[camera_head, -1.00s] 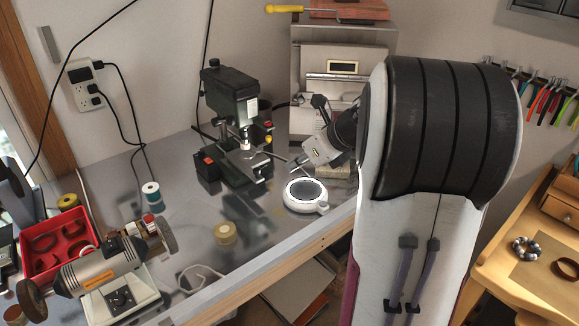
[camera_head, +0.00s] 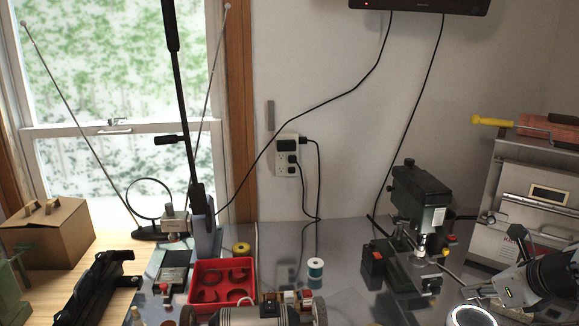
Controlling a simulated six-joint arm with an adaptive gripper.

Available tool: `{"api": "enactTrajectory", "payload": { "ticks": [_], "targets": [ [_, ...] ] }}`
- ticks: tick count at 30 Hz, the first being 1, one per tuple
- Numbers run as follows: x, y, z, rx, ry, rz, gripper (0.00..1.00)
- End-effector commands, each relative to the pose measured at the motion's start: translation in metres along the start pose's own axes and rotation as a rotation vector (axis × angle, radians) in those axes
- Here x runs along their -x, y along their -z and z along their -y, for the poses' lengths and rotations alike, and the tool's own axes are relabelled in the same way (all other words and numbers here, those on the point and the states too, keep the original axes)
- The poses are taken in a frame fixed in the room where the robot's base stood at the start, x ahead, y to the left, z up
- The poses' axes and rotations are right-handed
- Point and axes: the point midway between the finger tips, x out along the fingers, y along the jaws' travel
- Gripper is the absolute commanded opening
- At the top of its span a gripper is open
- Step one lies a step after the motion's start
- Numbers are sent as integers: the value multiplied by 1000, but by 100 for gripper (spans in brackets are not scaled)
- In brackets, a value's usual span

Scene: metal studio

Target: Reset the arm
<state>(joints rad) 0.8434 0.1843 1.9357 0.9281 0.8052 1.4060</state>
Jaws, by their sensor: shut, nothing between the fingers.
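My gripper (camera_head: 474,293) shows at the lower right edge of the view, at the end of my dark wrist. Its fingers point left and are shut with nothing between them. It is just above a round white device with a bright ring (camera_head: 470,316), which is cut off by the bottom edge. I cannot tell the exact gap between them. Most of my arm is out of view to the right.
A drill press (camera_head: 412,215) stands left of my gripper, and a metal kiln (camera_head: 535,200) stands behind it. A red tray (camera_head: 222,268), a thread spool (camera_head: 315,272) and a bench grinder (camera_head: 255,315) are farther left. Some bare bench lies between spool and press.

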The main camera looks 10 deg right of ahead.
Motion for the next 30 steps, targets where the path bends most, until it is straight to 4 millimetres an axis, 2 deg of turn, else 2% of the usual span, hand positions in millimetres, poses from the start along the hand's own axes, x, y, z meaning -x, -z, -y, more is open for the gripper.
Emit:
{"api": "enactTrajectory", "payload": {
  "ticks": [5,11,17,24,30],
  "targets": [
    [-3,19,-11,206,-35,-49,0],
    [2,46,-37,501,-105,-117,0],
    [14,60,-78,853,-194,-168,0],
    [34,69,-136,1324,-322,-204,0],
    [53,76,-178,1676,-413,-215,0]
  ]
}}
